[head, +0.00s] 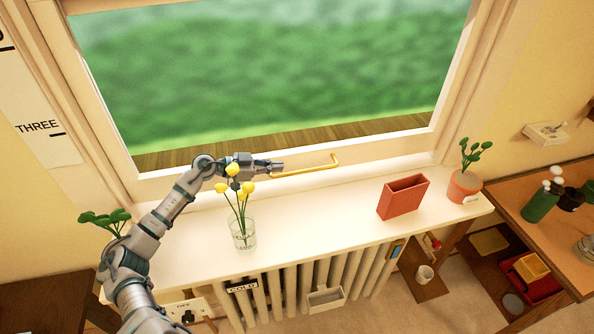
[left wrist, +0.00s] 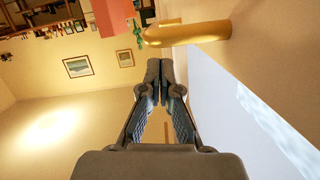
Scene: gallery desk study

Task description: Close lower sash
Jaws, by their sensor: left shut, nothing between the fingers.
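The lower sash (head: 300,167) shows in the head view as the cream bottom rail of the window, low against the white sill (head: 300,215). A yellow bar handle (head: 312,170) is mounted along that rail. My left gripper (head: 277,168) is at the left end of the handle. In the left wrist view the gripper (left wrist: 160,65) has its fingertips together with nothing between them, and the yellow handle (left wrist: 190,33) lies just beyond the tips. I cannot tell whether they touch. The right gripper shows in neither view.
A glass vase with yellow flowers (head: 242,235) stands on the sill below my left wrist. A red open box (head: 403,198) and a potted plant (head: 464,186) stand to the right. A radiator (head: 300,290) is below the sill. The sill's middle is clear.

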